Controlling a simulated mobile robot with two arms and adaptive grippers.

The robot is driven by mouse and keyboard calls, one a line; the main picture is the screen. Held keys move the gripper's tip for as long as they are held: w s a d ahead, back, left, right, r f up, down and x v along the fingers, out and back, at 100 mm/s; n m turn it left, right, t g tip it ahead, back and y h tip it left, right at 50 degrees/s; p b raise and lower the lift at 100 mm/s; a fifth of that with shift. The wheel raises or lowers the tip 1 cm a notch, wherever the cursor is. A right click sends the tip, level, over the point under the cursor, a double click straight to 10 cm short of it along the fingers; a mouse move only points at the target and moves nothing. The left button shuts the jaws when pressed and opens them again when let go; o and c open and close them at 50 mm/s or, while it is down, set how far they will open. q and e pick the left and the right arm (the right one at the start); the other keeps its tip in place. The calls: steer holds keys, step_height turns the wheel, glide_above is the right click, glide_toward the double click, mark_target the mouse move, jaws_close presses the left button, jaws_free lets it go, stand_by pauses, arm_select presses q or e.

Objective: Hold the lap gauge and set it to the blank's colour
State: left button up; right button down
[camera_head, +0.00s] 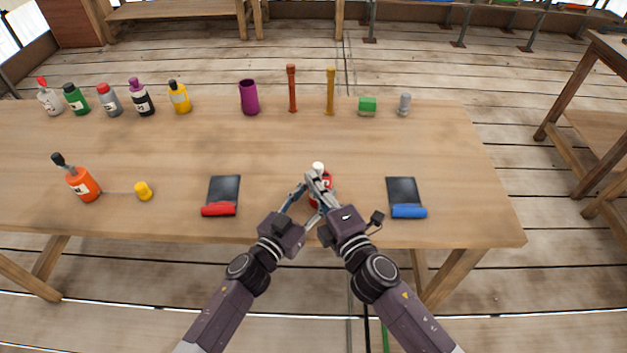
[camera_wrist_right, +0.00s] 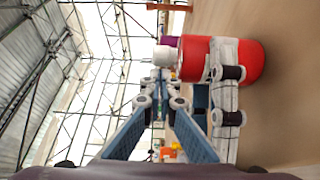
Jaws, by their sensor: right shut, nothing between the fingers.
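A red cylinder with a white cap (camera_head: 318,167) is at the front middle of the table; I cannot tell whether it is the lap gauge. Its red body (camera_wrist_right: 251,62) also shows in the right wrist view. My left gripper (camera_head: 306,188) reaches it from the left. A grey finger lies across the red body, and the left gripper appears shut on it. My right gripper (camera_head: 319,178) is shut and empty, close beside the cylinder and the left fingers. Crossing fingers hide much of the cylinder in the head view. I cannot tell which object is the blank.
Dark plates with a red handle (camera_head: 220,209) and a blue handle (camera_head: 409,211) flank my grippers. An orange bottle (camera_head: 83,185) and yellow cap (camera_head: 144,191) are left. Several bottles, a purple cup (camera_head: 249,98), two spindles, a green block (camera_head: 367,106) and a grey piece (camera_head: 404,104) line the back.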

steer(key=shift+w+d, duration=0.3)
steer(key=shift+d, duration=0.45)
steer(key=s+d, duration=0.1)
steer(key=s, duration=1.1)
steer(key=shift+d, duration=0.1)
arm_select(q)
steer(key=o, duration=1.3)
arm_select(e)
steer(key=shift+w, duration=0.1)
